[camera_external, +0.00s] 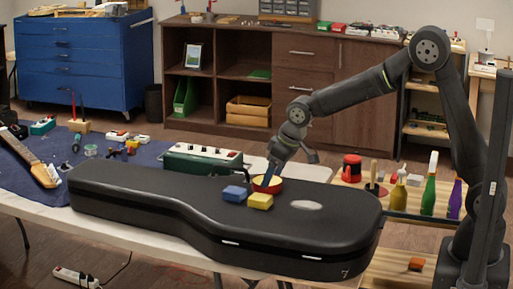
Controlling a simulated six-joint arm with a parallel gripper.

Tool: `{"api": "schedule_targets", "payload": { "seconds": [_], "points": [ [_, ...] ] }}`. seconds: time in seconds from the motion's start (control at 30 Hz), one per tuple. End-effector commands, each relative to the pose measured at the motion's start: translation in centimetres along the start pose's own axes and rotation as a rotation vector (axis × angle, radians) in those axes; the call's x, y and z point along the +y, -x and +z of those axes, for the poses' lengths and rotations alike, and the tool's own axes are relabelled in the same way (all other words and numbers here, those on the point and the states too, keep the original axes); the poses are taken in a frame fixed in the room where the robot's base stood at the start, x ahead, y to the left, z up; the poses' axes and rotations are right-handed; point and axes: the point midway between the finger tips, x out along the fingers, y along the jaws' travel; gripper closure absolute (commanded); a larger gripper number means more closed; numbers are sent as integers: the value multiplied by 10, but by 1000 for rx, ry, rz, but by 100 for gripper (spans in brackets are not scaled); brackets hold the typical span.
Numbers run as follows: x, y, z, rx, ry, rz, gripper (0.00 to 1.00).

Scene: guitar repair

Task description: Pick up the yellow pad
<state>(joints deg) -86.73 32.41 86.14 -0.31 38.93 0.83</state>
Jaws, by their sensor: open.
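The yellow pad (260,201) is a small block lying flat on the closed black guitar case (150,190). A blue pad (235,193) lies just left of it. My gripper (292,166) is open and points down above the case, behind and to the right of the yellow pad. One finger reaches down beside the red dish and partly overlaps it in the picture. I cannot tell whether it touches the dish. The yellow pad is apart from the fingers.
A green amplifier-like box (203,159) stands behind the case. A white oval (307,205) marks the case lid at right. Several bottles, including a green one (428,196), stand on the wooden table at right. The case's left part is clear.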

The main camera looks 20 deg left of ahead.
Motion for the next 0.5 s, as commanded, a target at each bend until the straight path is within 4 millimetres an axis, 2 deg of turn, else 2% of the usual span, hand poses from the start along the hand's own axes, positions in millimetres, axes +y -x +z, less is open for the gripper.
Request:
{"api": "schedule_targets", "payload": {
  "seconds": [0.1,0.37,0.5],
  "points": [
    [0,-18,0,-2,0,0,29],
    [0,-35,1,-2,0,0,29],
    [-1,-57,3,-3,0,0,29]
  ]
}}
